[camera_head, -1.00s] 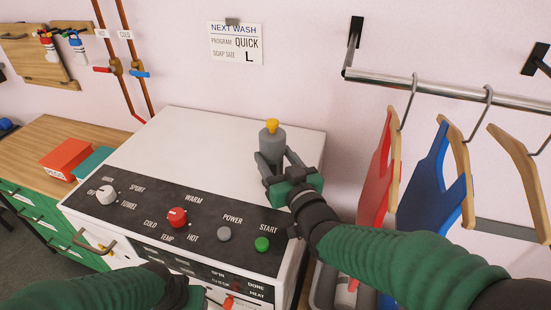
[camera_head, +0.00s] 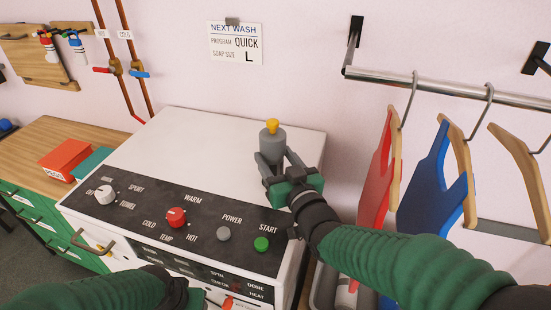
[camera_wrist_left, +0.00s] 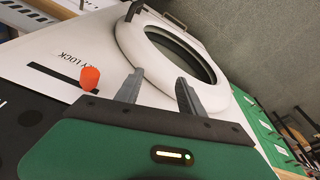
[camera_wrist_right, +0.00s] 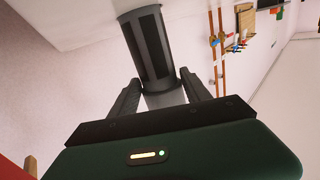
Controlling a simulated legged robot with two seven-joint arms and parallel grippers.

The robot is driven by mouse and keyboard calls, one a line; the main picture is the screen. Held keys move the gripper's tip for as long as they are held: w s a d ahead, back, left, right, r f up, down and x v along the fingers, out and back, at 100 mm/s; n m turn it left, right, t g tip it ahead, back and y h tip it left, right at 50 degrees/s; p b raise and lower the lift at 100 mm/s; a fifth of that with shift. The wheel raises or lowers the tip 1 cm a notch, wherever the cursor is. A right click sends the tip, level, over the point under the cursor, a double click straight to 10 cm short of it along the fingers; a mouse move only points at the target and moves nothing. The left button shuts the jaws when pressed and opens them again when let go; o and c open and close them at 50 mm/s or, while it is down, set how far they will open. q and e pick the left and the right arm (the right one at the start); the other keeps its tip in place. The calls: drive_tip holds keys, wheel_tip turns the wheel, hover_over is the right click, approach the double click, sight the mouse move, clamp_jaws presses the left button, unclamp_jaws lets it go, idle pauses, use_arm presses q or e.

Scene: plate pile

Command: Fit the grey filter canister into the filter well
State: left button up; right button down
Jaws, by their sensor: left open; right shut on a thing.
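The grey filter canister (camera_head: 271,143), with a yellow top, stands upright above the white top of the washing machine in the head view. My right gripper (camera_head: 276,160) is shut on its lower part. In the right wrist view the canister (camera_wrist_right: 148,45) shows as a dark grey cylinder between the fingers (camera_wrist_right: 160,84). My left gripper is open and empty in the left wrist view (camera_wrist_left: 160,85), in front of the machine's face near an orange knob (camera_wrist_left: 90,78) and the round door (camera_wrist_left: 165,45). I cannot make out the filter well in any view.
The washing machine top (camera_head: 205,135) is clear. Its control panel (camera_head: 140,205) has dials and buttons. A red board (camera_head: 378,175) and a blue board (camera_head: 430,185) hang from a rail (camera_head: 440,88) at right. A red box (camera_head: 71,159) sits on the wooden counter (camera_head: 60,130) at left.

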drive_tip(key=shift+r, duration=0.25)
idle(0.4)
drive_tip(key=shift+f+b, duration=0.4)
drive_tip(key=shift+b, duration=0.2)
drive_tip(key=shift+r, duration=0.3)
drive_tip(key=shift+r, duration=0.1)
